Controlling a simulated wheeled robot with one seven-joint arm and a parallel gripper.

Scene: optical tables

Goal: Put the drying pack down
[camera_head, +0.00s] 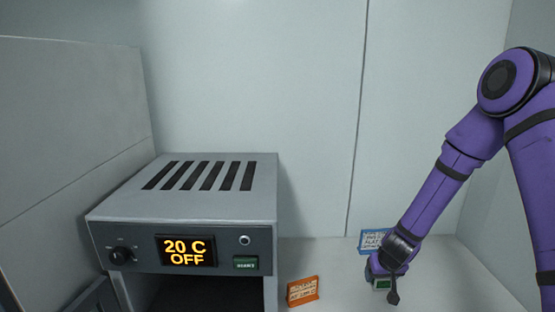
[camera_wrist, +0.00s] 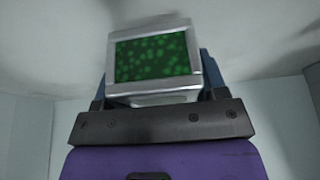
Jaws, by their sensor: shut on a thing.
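The drying pack (camera_wrist: 154,58) is a silver box with a dark green window full of lighter green specks. In the wrist view it sits between the blue fingers of my gripper (camera_wrist: 155,88), which is shut on it. In the head view my gripper (camera_head: 382,272) points down at the lower right, over the pale surface. Only a small green bit of the pack (camera_head: 382,284) shows below it there. I cannot tell whether the pack touches the surface.
A grey oven (camera_head: 200,215) stands left, its display reading 20 C OFF, its dark opening cut off below. An orange sign (camera_head: 302,291) stands right of it. A blue sign (camera_head: 372,241) stands behind my gripper. The pale surface (camera_head: 455,275) is clear at right.

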